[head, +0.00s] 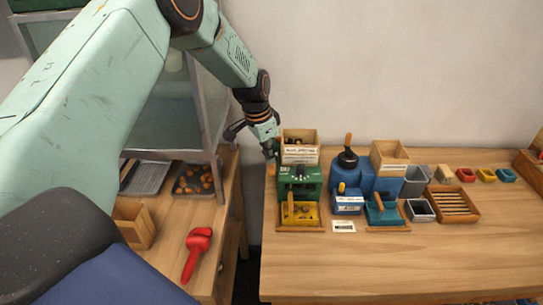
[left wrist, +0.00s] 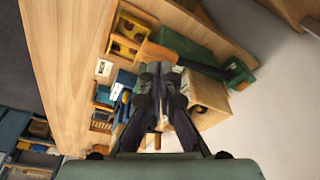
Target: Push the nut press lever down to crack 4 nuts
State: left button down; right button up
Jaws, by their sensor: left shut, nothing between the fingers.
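The green nut press (head: 299,182) stands at the left end of the right-hand table, with a yellow tray (head: 301,213) in front of it. A small orange knob (head: 271,169) shows at the press's left side; I cannot tell for sure that it is the lever's end. My left gripper (head: 269,149) is shut and empty, pointing down just above this knob; contact cannot be told. In the left wrist view my shut fingertips (left wrist: 160,78) cover part of the scene, and the green press (left wrist: 190,48) lies beyond them. My right gripper is not in view.
A wooden box (head: 299,147) stands behind the press. A blue machine (head: 366,178) and several small bins stand to the right. The table front (head: 400,262) is clear. A metal-framed cabinet (head: 215,110) stands close left of my arm. A red tool (head: 197,252) lies on the left table.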

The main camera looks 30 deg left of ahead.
pick_arm(q)
jog(key=shift+w+f, duration=0.15)
jog(key=shift+f, duration=0.1)
